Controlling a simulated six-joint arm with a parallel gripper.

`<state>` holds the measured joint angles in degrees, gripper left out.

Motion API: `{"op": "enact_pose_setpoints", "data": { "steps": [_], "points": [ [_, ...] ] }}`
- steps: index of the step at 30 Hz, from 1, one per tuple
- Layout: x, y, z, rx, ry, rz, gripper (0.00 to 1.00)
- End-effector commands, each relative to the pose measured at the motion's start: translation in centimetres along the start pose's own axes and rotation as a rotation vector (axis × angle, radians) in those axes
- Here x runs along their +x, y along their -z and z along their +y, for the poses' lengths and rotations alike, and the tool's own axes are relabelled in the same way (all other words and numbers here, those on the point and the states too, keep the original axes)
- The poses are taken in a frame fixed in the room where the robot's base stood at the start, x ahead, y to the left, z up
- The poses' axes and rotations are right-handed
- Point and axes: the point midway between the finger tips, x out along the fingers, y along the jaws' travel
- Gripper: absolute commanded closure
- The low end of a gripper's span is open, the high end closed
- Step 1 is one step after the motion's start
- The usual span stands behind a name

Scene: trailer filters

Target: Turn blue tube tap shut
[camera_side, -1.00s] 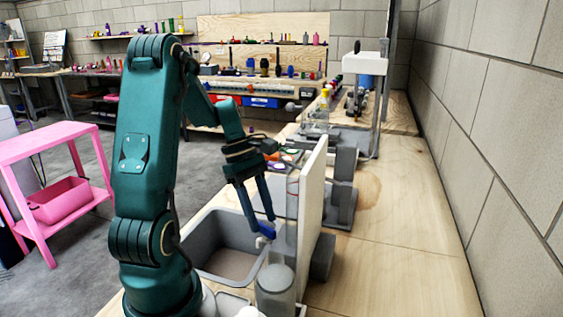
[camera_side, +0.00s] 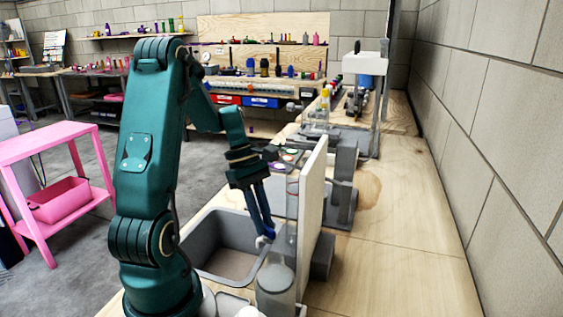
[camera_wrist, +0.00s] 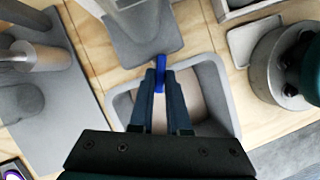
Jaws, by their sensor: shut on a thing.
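The blue tube tap (camera_wrist: 159,70) is a small blue lever, seen above the near edge of the grey basin (camera_wrist: 214,85) in the wrist view. My gripper (camera_wrist: 158,82) is shut on it, with a dark finger on each side. In the side view my gripper (camera_side: 267,234) points down over the right side of the basin, beside an upright white panel (camera_side: 311,195). Only a bit of the blue tap (camera_side: 270,234) shows there between the fingertips. The fingers hide the rest, so its exact angle is hard to tell.
A grey lidded container (camera_side: 275,296) stands in front of the panel. A grey stand (camera_side: 343,195) is behind it on the wooden bench (camera_side: 400,240). The bench to the right is clear. A pink cart (camera_side: 50,150) stands on the floor at left.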

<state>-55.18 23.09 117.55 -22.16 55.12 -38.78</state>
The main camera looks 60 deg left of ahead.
Motion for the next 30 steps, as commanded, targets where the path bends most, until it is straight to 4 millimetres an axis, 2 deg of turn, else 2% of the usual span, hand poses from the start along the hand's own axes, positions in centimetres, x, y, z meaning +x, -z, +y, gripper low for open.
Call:
{"op": "enact_pose_setpoints", "data": {
  "steps": [8,30],
  "points": [
    [0.00,0.02,0.26,0.173,0.071,0.001,1.00],
    [0.13,-0.36,0.89,0.804,0.333,0.002,1.00]
  ]
}}
